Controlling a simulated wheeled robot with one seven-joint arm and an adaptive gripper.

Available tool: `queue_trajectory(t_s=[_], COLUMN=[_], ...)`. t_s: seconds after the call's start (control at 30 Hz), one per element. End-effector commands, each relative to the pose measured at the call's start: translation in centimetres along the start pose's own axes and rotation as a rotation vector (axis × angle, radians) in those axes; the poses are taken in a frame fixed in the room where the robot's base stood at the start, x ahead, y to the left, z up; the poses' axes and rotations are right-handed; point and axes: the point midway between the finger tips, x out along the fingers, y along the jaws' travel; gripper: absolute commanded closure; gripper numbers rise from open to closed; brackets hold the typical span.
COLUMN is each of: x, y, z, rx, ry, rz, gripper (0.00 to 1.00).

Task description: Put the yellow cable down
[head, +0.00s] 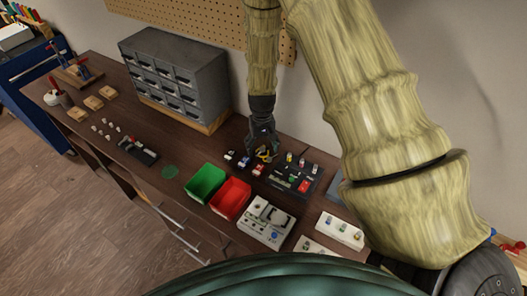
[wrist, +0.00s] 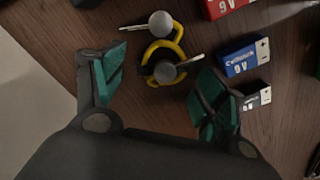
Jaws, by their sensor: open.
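The yellow cable (wrist: 177,40) lies coiled on the dark wooden bench, with two grey round-ended plugs, in the wrist view. In the head view, the yellow cable (head: 265,156) shows as a small yellow patch under my gripper, partly hidden. My gripper (wrist: 155,95) is open, with its teal-padded fingers spread to either side of the cable's near part. The fingers hold nothing. In the head view, my gripper (head: 262,146) points down close above the bench.
Blue (wrist: 240,57) and red (wrist: 225,6) 9 V batteries lie right of the cable; a dark one is beside my right finger. A dark parts mat (head: 318,190) lies to the right. Green (head: 205,182) and red (head: 231,198) bins stand in front. A grey drawer cabinet (head: 175,75) stands left.

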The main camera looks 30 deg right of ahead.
Motion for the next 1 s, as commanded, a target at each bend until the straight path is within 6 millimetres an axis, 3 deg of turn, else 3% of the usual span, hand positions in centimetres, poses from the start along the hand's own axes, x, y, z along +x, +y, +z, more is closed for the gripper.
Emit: queue_trajectory(t_s=[0.2,0.47,1.0], x=[-0.04,-0.03,-0.49], y=[0.02,0.03,0.04], z=[0.02,0.04,0.0], rx=[0.0,0.0,0.0], ry=[0.0,0.0,0.001], rz=[0.0,0.0,0.0], gripper=[0.27,0.75,0.8])
